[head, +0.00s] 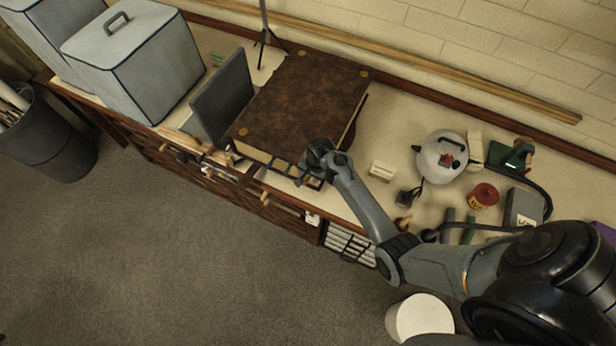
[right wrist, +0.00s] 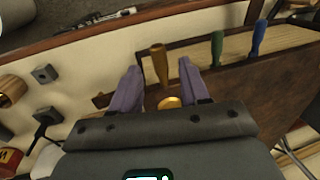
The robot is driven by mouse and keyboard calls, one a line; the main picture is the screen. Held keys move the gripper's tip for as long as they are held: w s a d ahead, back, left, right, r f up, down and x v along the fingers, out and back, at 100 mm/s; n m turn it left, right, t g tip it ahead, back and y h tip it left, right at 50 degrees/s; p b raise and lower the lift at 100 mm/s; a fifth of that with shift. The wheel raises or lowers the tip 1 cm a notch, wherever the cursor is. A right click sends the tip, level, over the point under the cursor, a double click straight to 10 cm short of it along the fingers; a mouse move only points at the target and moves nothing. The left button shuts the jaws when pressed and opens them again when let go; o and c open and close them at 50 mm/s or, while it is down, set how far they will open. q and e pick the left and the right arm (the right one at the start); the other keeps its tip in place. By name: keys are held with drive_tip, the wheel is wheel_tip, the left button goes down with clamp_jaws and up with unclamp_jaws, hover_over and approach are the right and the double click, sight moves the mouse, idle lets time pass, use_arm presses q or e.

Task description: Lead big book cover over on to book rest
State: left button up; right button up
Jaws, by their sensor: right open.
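The big book (head: 305,95) lies closed on the bench, its mottled brown cover fitted with brass corners. My right gripper (head: 312,165) is at its front right corner. In the right wrist view the gripper (right wrist: 160,82) is open, with its two fingers either side of the cover's brass corner (right wrist: 170,102). Whether they touch the cover I cannot tell. A dark grey slanted board (head: 224,95), seemingly the book rest, stands just left of the book. My left gripper is not in view.
Coloured tabs or handles (right wrist: 217,48) stick out at the book's page edge. A pale block (head: 381,172), a round silver pot (head: 441,156) and a red-lidded jar (head: 484,195) stand to the right. Large grey boxes (head: 135,65) stand at the left. A thin stand (head: 264,35) rises behind the book.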

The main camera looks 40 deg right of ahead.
drive_tip(key=shift+w+a+f, duration=0.1)
drive_tip(key=shift+w+f, duration=0.05)
drive_tip(key=shift+f, duration=0.85)
drive_tip(key=shift+c, duration=0.3)
clamp_jaws()
